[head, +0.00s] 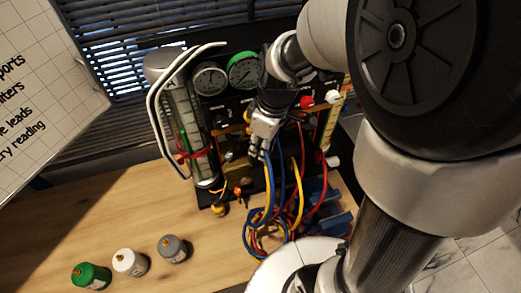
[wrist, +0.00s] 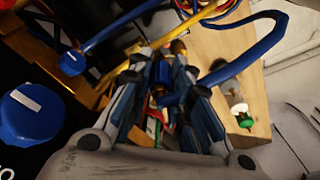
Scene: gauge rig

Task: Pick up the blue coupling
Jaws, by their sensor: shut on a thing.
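My gripper (head: 260,146) is at the front of the gauge rig (head: 225,125), in front of its dark panel. In the wrist view my gripper (wrist: 163,62) is shut on the blue coupling (wrist: 162,74), which sits between the two fingers. A blue hose (wrist: 240,66) runs from the coupling out to the right. A small brass-coloured piece (wrist: 178,47) shows by the fingertips. In the head view the fingers hide the coupling, and blue hoses hang below them. I cannot tell whether the coupling touches the panel.
A green-topped canister (head: 91,275), a white one (head: 130,262) and a grey one (head: 173,248) stand on the wooden bench (head: 75,215). Tangled blue, yellow and red hoses (head: 265,235) lie before the rig. A blue knob (wrist: 30,112) is close on the left.

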